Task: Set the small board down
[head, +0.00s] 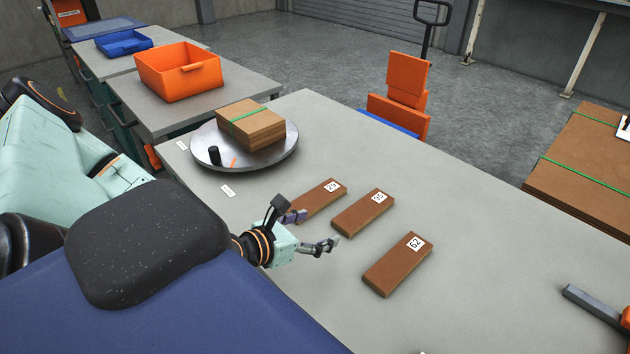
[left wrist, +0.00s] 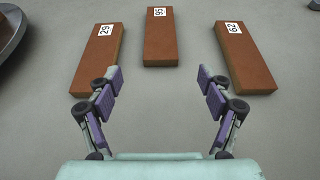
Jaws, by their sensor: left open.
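Three small brown boards with white number labels lie flat on the grey table. In the head view they are the left board (head: 318,200), the middle board (head: 362,213) and the right board (head: 396,266), marked 62. The left wrist view shows the same left board (left wrist: 97,58), middle board (left wrist: 160,38) and right board (left wrist: 245,60). My left gripper (head: 313,229) is open and empty, on the near side of the boards. Its spread fingers also show in the left wrist view (left wrist: 160,95), with only bare table between them. My right gripper is not in view.
A round metal turntable (head: 205,153) holds a strapped stack of brown boards (head: 252,125) and a black knob. An orange bin (head: 178,72) and a blue tray (head: 123,43) stand on benches behind. A grey bar (head: 592,303) lies at the right.

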